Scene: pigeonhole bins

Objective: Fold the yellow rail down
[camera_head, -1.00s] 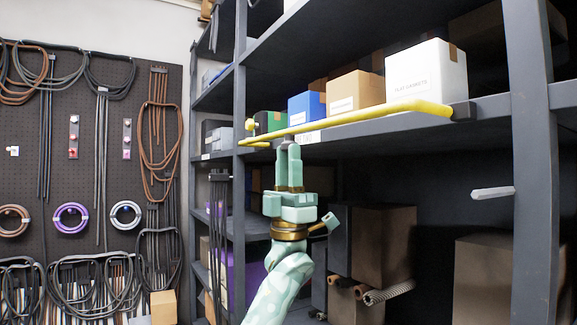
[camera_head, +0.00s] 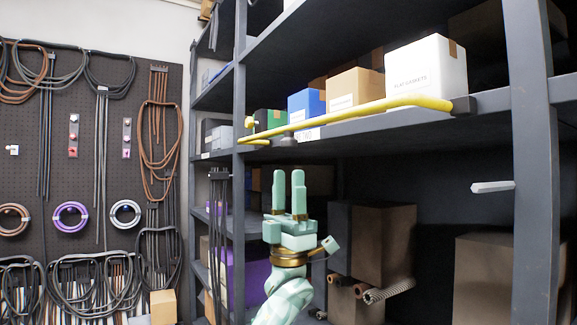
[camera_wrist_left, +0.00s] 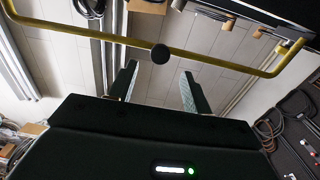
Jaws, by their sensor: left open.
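The yellow rail (camera_head: 370,109) runs along the front of the shelf holding the boxes, at about the level of their bases, with a dark mount at its right end. It also shows in the left wrist view (camera_wrist_left: 215,60), crossing the picture beyond the fingers. A round dark knob (camera_wrist_left: 160,54) sits at the middle of the rail there. My left gripper (camera_head: 289,178) points up below the left part of the rail, its two fingers apart and empty. In the wrist view the fingers (camera_wrist_left: 154,73) are apart, with the knob between their lines. They look clear of the rail. My right gripper is not in view.
A white box (camera_head: 427,68), a tan box (camera_head: 355,90), a blue box (camera_head: 306,106) and a green box (camera_head: 268,121) stand behind the rail. Dark uprights (camera_head: 532,180) flank the bay. Brown boxes (camera_head: 384,245) fill the shelf below. A pegboard (camera_head: 85,150) with cables hangs left.

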